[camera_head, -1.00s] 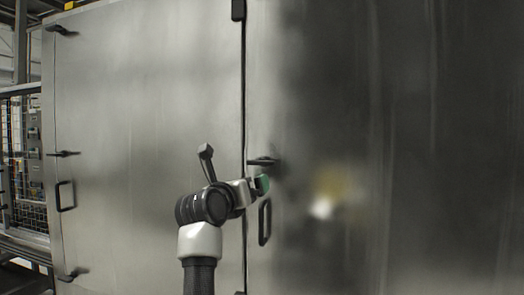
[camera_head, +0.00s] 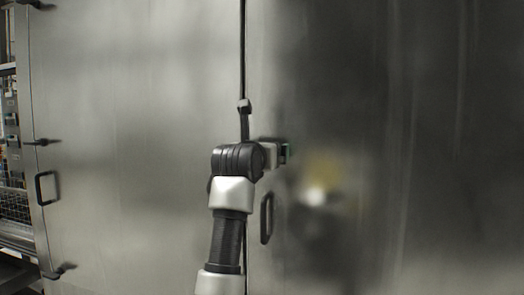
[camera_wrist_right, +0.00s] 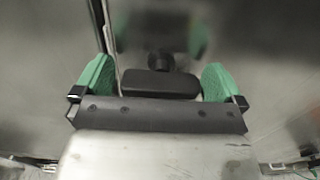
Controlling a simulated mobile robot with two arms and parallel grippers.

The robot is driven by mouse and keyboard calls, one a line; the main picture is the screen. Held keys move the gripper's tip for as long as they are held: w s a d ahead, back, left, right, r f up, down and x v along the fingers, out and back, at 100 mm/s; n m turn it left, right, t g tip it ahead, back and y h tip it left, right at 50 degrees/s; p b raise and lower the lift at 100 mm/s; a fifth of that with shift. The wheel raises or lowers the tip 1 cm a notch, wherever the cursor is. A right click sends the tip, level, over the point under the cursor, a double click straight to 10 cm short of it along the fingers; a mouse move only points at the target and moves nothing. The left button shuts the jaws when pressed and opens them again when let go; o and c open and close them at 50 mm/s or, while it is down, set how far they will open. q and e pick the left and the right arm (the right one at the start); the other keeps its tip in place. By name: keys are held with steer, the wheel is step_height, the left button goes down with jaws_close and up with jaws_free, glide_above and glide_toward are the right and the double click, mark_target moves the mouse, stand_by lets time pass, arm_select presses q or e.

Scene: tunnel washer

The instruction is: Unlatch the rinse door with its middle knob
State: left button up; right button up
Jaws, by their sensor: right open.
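The middle knob, a black latch knob (camera_wrist_right: 160,82), sits between my right gripper's green fingers in the right wrist view, with a finger on each side and gaps showing. In the head view only a dark edge of this knob (camera_head: 268,139) shows on the right-hand steel door (camera_head: 340,90), near the seam; my gripper hides the rest. My right gripper (camera_head: 285,153) is open at the knob, and its two fingers show in the right wrist view (camera_wrist_right: 157,82). Whether it touches the knob I cannot tell. My left gripper is not in view.
A black pull handle (camera_head: 267,218) is on the right-hand door below the knob. The left-hand steel door (camera_head: 140,130) has its own knob (camera_head: 41,142) and pull handle (camera_head: 46,187) at its left edge. Shelving or caging (camera_head: 12,200) stands at the far left.

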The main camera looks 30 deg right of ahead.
steer(key=shift+s, duration=0.15)
steer(key=shift+c, duration=0.2)
steer(key=c, duration=0.8)
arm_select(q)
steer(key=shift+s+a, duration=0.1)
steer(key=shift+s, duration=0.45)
arm_select(e)
steer(key=shift+c, duration=0.2)
